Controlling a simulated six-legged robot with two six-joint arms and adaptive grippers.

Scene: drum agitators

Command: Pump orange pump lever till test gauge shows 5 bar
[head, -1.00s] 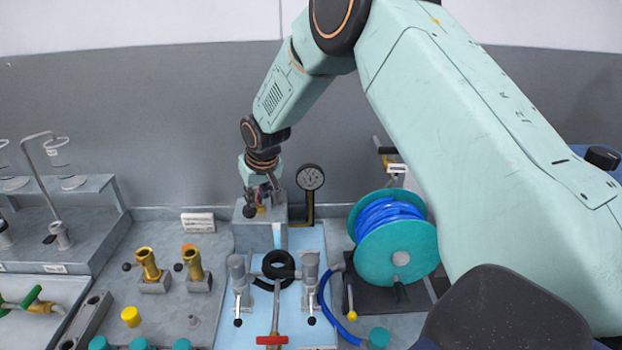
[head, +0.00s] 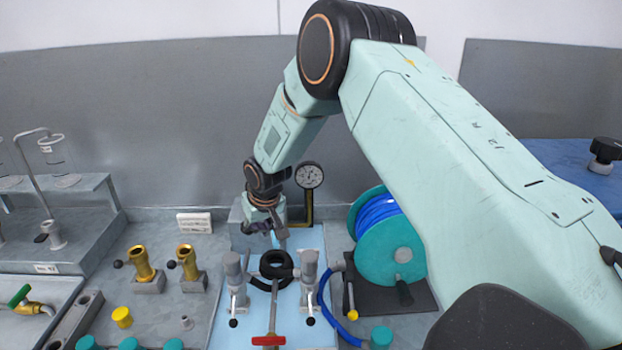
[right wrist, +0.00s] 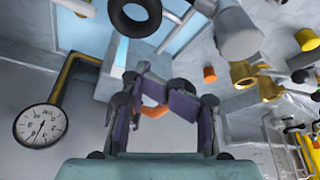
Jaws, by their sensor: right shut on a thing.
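The test gauge (head: 309,175) is a round white dial on a brass-coloured pipe behind the bench. It also shows in the right wrist view (right wrist: 40,125), but its reading is too small to tell. My right gripper (head: 264,230) is in front of the grey pump block (head: 238,212), left of the gauge. In the right wrist view its dark fingers (right wrist: 165,103) are closed around an orange piece, the pump lever (right wrist: 154,111). Most of the lever is hidden by the fingers. My left gripper is not in view.
Two grey valve posts (head: 234,275) and a black ring (head: 276,264) stand in front of the pump. A teal reel (head: 388,255) with blue hose is to the right. Brass fittings (head: 140,262) stand to the left.

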